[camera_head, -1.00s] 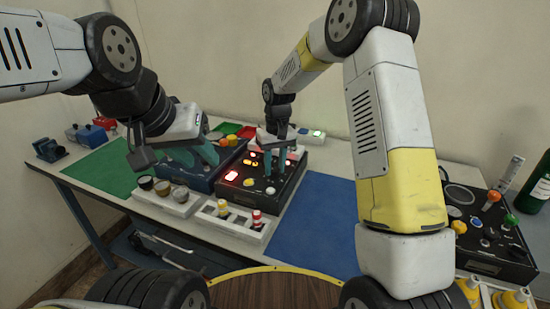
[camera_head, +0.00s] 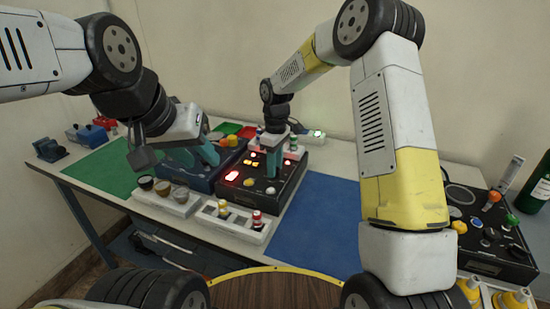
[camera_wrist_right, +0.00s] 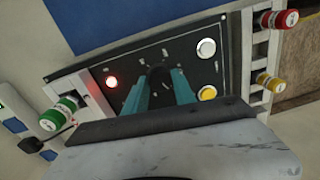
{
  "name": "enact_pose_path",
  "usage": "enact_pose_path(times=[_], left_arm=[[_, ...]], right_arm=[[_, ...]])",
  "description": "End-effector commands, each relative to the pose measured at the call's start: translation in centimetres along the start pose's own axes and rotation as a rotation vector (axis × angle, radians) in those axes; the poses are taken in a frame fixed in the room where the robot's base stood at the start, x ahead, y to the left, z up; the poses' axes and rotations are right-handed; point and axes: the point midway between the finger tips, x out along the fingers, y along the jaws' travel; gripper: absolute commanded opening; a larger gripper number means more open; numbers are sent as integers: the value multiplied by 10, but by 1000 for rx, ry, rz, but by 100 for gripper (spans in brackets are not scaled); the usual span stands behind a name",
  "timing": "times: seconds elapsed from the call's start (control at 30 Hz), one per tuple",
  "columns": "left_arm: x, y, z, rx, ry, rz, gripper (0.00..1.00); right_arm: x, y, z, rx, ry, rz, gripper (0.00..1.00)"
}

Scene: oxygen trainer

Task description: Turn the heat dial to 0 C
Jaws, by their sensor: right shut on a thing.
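The black control box (camera_head: 287,190) stands mid-table, with lit red and yellow lights and a bright red display (camera_head: 232,176) on its top. My right gripper (camera_head: 271,172) points down at the box top. In the right wrist view, its teal fingers (camera_wrist_right: 160,80) are shut on a dark round dial (camera_wrist_right: 158,72). Pale marks surround the dial on the black panel, too small to read. The fingers hide much of the dial, so its setting cannot be told. My left gripper (camera_head: 200,155) is over the blue box, its teal fingers apart and empty.
A blue box (camera_head: 188,178) stands left of the black box. White racks with knobs (camera_head: 175,203) and with red and yellow plugs (camera_head: 228,222) lie in front. The blue mat (camera_head: 320,225) is bare. Another panel (camera_head: 490,235) stands at the right.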

Motion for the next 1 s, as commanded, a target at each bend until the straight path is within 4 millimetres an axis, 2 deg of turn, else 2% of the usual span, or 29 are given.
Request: enact_pose_path(times=[0.53, 0.57, 0.67, 1.0], left_arm=[[0, 0, 0, 0, 0, 0, 36], [0, 0, 0, 0, 0, 0, 36], [0, 0, 0, 0, 0, 0, 36], [0, 0, 0, 0, 0, 0, 36]], right_arm=[[-2, 1, -1, -26, 2, 4, 0], [-2, 1, -1, -26, 2, 4, 34], [-1, 1, -1, -26, 2, 3, 53], [-2, 0, 0, -25, 0, 2, 53]])
